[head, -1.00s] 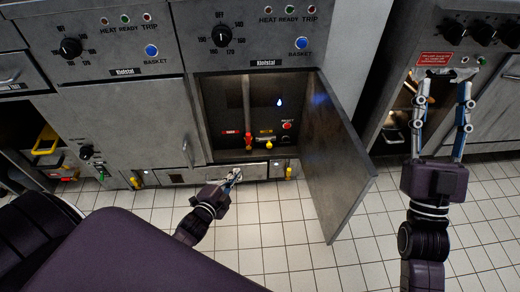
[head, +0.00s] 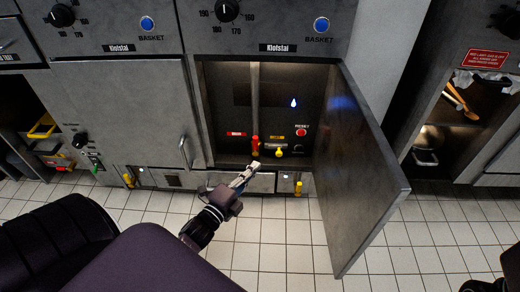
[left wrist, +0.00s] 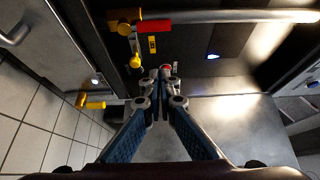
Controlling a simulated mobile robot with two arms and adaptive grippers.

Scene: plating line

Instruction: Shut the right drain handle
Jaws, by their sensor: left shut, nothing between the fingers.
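The right cabinet stands open in the head view, with a red handle (head: 255,146) at the foot of its upright pipe. A yellow handle (head: 279,152) sits just right of it; I cannot tell which one is the drain handle. Both the red handle (left wrist: 155,25) and the yellow handle (left wrist: 135,61) show at the top of the left wrist view. My left gripper (head: 257,167) is shut and empty, just in front of and below the handles, with no clear contact. It also shows in the left wrist view (left wrist: 158,88).
The open cabinet door (head: 360,170) swings out on the right. A red reset button (head: 301,132) is inside the cabinet. Another yellow knob (head: 298,188) sticks out below it. The left cabinet door (head: 125,115) is closed. Tiled floor (head: 270,235) lies in front.

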